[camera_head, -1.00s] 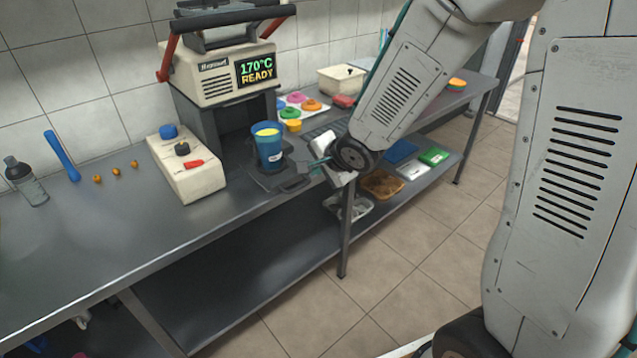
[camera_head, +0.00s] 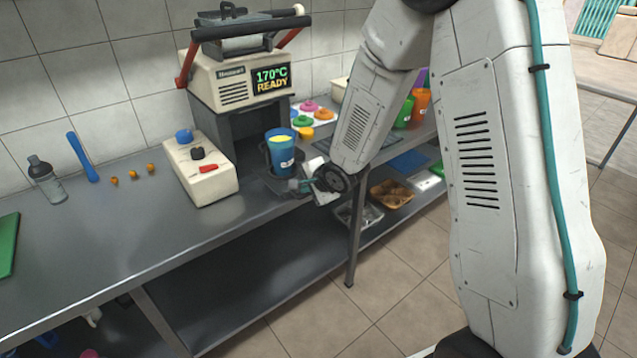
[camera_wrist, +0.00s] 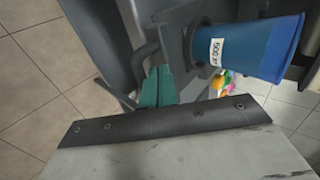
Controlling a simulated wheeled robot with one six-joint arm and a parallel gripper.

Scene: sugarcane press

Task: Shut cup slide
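A blue cup (camera_head: 281,152) with yellow contents stands upright on the dark cup slide (camera_head: 262,183), in front of the opening of the hot press. The slide sticks out from under the press. The cup also shows in the wrist view (camera_wrist: 245,48), with a "500" label and the slide's dark holder around its base. My gripper (camera_head: 302,186) is low at the front of the slide. In the wrist view, the teal fingers (camera_wrist: 157,72) are close together beside the slide's dark handle (camera_wrist: 141,56), with nothing visible between them. Whether they touch the handle is unclear.
The press (camera_head: 240,80) reads 170°C READY. A control box (camera_head: 200,170) with knobs and a red switch stands left of the slide. Trays (camera_head: 391,194) sit on the lower shelf. Open floor lies in front of the table.

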